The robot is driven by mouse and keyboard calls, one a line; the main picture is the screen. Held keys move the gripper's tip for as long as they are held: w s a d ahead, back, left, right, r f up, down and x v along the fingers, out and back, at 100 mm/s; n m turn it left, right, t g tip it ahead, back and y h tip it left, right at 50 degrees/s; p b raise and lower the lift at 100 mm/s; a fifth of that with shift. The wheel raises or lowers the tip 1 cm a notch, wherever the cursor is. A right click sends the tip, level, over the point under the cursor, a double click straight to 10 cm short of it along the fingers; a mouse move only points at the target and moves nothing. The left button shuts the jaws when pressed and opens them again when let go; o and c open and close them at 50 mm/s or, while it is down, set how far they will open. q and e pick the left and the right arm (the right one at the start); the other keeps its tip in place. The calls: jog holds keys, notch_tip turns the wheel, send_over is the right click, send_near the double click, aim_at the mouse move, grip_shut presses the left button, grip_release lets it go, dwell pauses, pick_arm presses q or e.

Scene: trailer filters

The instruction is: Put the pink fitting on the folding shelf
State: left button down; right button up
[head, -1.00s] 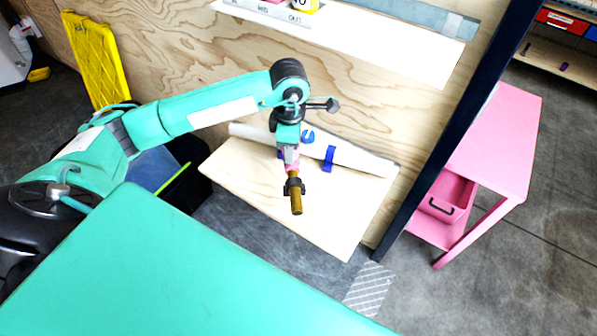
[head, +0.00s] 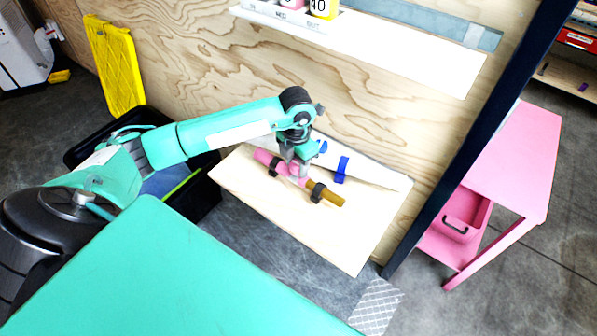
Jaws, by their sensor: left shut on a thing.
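The pink fitting (head: 264,157) is a pink tube with black rings and a brown end (head: 327,197). My left gripper (head: 295,172) is shut on its middle from above. The fitting lies roughly level over the folding shelf (head: 345,245), a pale wooden board folded out from the plywood wall. I cannot tell whether the fitting touches the board or is just above it. The gripper's fingertips are partly hidden against the fitting. My right gripper is not in view.
A white pipe with a blue clip (head: 341,170) runs along the back of the board. A white upper shelf (head: 420,60) is on the wall above. A black bin (head: 205,197) stands left, a dark post (head: 465,140) and pink table (head: 515,160) right. The board's front is bare.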

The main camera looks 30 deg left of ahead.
aim_at(297, 176)
pick_arm(q)
notch_tip(297, 176, down, 4)
jog(key=shift+r, duration=0.15)
jog(key=shift+f, duration=0.2)
jog(key=c, duration=1.1)
grip_release()
jog(key=shift+o, duration=1.1)
jog(key=shift+r, duration=0.1)
